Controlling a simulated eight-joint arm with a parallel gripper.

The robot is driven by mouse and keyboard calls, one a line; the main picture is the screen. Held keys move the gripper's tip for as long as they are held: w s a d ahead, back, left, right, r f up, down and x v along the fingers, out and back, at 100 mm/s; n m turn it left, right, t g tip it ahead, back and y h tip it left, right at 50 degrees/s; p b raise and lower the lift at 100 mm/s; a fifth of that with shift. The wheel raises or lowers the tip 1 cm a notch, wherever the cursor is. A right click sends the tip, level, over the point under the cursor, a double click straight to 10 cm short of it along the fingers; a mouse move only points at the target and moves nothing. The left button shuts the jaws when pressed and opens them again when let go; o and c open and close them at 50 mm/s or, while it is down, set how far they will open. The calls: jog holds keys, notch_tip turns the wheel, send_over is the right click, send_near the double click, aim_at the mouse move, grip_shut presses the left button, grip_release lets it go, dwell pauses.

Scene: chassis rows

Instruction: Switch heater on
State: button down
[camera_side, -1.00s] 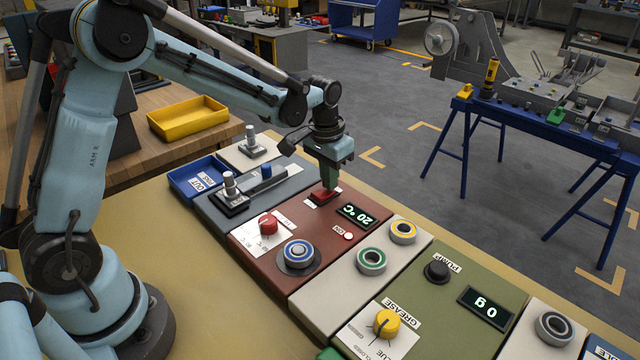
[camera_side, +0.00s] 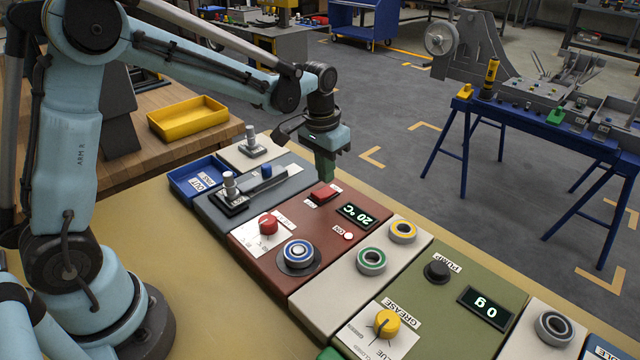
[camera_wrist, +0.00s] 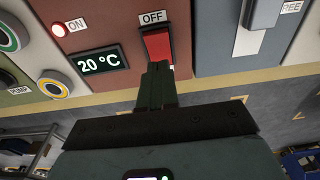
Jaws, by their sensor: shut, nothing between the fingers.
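The heater is the reddish-brown panel (camera_side: 262,250) with a display (camera_side: 354,216) reading 20 °C. Its red rocker switch (camera_side: 323,193) is near the far edge of the panel; in the wrist view the switch (camera_wrist: 156,45) has an OFF label (camera_wrist: 152,18) at its upper end, and the fingers partly hide its lower end. The lamp beside the ON label (camera_wrist: 76,24) glows, pale with a red rim (camera_wrist: 59,29). My gripper (camera_side: 327,179) is shut and empty, pointing down just above and behind the switch, apart from it.
A red knob (camera_side: 268,224) and a blue-ringed round control (camera_side: 298,252) are on the heater panel. A grey panel with a slider (camera_side: 262,182) lies to the left; a cream panel with green (camera_side: 371,260) and yellow rings (camera_side: 403,231) lies to the right. Above the panels is free room.

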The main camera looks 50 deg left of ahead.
aim_at(328, 190)
notch_tip(328, 190, up, 12)
jog(key=w, duration=0.1)
jog(key=shift+w, duration=0.35)
jog(key=shift+s, duration=0.1)
jog(key=s+f+t, duration=0.2)
jog(key=s+t, duration=0.1)
jog(key=s, duration=0.5)
jog(key=s+d+f+t, duration=0.1)
jog(key=s+f+t, duration=0.2)
jog(key=s, duration=0.6)
jog(key=shift+f, duration=0.25)
